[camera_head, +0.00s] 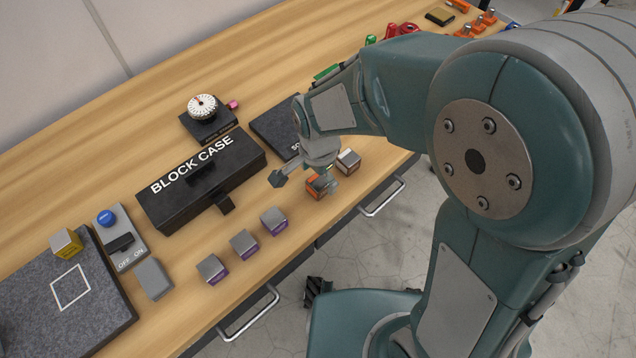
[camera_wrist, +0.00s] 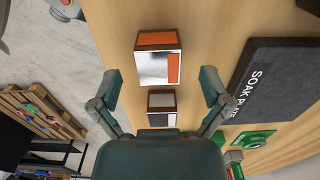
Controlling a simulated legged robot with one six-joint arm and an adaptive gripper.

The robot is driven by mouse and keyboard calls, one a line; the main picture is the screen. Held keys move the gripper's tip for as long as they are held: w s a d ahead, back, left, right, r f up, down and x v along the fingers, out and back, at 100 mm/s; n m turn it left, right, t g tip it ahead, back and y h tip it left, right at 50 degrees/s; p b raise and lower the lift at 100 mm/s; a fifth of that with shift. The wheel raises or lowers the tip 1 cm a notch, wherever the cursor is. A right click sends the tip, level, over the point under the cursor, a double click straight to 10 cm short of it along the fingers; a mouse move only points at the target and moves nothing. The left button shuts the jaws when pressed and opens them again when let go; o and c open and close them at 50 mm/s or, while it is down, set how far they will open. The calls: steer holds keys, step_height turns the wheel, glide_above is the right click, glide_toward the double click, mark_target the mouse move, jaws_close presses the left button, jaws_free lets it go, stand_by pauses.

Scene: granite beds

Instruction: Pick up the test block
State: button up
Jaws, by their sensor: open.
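Several metal-topped blocks stand on the wooden bench, and which one is the test block is not marked. An orange-labelled block (camera_head: 316,187) is by my gripper (camera_head: 304,181). It also shows in the wrist view (camera_wrist: 157,66), just beyond the fingertips. A block with a dark label (camera_head: 348,161) stands beside it; in the wrist view this block (camera_wrist: 161,108) lies nearer my palm, between the fingers. My gripper (camera_wrist: 161,88) is open, with one finger on each side and nothing held. Three purple-labelled blocks (camera_head: 244,244) stand in a row, and a yellow-labelled block (camera_head: 66,243) is at far left.
A black block case (camera_head: 203,183) and a dial gauge stand (camera_head: 208,120) are behind the blocks. A soak plate (camera_wrist: 278,88) lies close to one finger. A granite plate (camera_head: 100,310) and a switch box (camera_head: 121,240) are at left. Bench handles (camera_head: 382,198) line the front edge.

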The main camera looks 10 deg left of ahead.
mark_target(318, 181)
steer(key=shift+f, duration=1.55)
jaws_close()
